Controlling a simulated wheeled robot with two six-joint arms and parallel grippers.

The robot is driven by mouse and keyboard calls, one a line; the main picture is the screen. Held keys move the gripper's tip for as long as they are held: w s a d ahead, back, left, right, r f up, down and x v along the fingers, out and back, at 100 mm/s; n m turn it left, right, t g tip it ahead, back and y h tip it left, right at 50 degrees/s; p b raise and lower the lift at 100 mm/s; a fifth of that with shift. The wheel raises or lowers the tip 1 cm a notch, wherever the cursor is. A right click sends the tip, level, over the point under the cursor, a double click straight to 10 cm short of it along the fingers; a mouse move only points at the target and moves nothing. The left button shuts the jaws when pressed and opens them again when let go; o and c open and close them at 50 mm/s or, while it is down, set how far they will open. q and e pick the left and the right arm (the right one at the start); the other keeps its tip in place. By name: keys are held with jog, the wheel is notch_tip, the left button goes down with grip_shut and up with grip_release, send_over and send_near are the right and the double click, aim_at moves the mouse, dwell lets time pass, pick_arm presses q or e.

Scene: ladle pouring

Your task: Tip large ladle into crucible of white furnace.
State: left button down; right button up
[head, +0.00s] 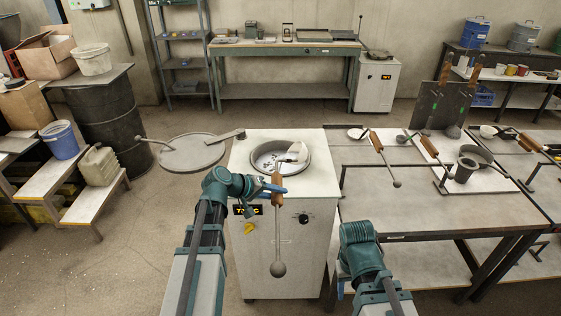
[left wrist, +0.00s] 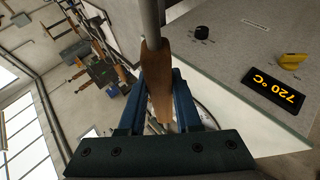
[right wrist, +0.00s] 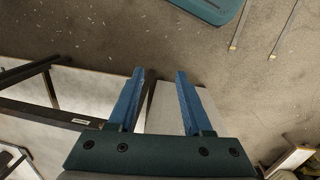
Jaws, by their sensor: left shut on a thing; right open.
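The white furnace (head: 310,245) stands in the middle of the head view. Its round crucible (head: 264,150) is open at the top and holds small dark bits; a white piece (head: 298,152) shows at its right side. My left gripper (head: 274,187) is shut on the wooden handle of a ladle (head: 277,225), in front of the furnace's top edge. The handle also shows between the fingers in the left wrist view (left wrist: 158,80). The ladle's rod points down, its round grey bowl low before the furnace front. My right gripper (right wrist: 160,75) is open and empty; its fingers are mostly hidden in the head view.
A round lid (head: 190,153) sits out to the furnace's left. The steel table (head: 430,210) on the right holds several ladles, a grey pot (head: 470,163) and an upright rack (head: 433,105). The furnace display (left wrist: 273,92) reads 720 °C. Steps and a drum (head: 105,120) are at left.

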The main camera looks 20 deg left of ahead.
dwell(0.3)
pick_arm(q)
jog(key=a+h+b, duration=0.1)
jog(key=b, duration=0.1)
jog(key=a+f+t+h+b, duration=0.1)
jog(key=b, duration=0.1)
jog(key=a+n+b, duration=0.1)
jog(key=b, duration=0.1)
jog(key=shift+s+f+h+b, duration=0.25)
jog(key=shift+s+h+b, duration=0.15)
jog(key=shift+t, duration=0.3)
